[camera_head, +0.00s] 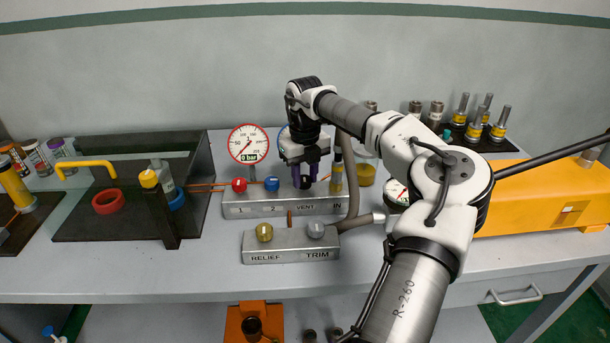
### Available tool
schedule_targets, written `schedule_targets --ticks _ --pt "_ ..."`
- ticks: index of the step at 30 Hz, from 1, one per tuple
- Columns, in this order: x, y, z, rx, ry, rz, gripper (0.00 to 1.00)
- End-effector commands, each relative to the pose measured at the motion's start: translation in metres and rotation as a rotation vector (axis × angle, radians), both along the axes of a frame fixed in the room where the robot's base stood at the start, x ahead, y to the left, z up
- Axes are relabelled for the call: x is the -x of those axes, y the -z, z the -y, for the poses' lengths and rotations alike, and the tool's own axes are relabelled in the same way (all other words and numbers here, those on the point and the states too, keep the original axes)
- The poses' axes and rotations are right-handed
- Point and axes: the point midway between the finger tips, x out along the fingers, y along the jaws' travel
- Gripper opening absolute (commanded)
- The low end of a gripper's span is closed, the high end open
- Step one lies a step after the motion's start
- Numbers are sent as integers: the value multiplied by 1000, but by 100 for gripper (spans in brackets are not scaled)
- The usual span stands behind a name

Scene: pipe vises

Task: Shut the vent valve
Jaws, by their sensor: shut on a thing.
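The grey valve block (240,209) stands on the bench, marked 1, 2, VENT and IN. My gripper (306,174) points down over the VENT mark, its purple fingers shut on the vent valve knob (305,184). The fingers hide most of this knob, which looks dark; how far it is turned cannot be told. A red knob (239,185) sits above mark 1 and a blue knob (272,184) above mark 2. The round gauge (249,143) behind the block is labelled 0 bar.
A lower block (291,243) marked RELIEF and TRIM, with a brass and a grey knob, stands in front. A hose (352,176) runs close right of my gripper. The bench front is clear.

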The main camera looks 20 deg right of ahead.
Motion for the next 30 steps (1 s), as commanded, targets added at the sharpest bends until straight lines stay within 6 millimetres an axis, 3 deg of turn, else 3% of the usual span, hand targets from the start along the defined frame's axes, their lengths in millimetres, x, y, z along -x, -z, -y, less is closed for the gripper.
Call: schedule_targets --ticks 8,9,13,23,30 --pt "0 -1 1 0 2 0 9" --pt "0 -1 1 0 2 0 37" --pt "0 -1 0 0 1 0 54" --pt "0 -3 0 1 0 1 54" --pt "-1 -38 1 2 1 4 54"
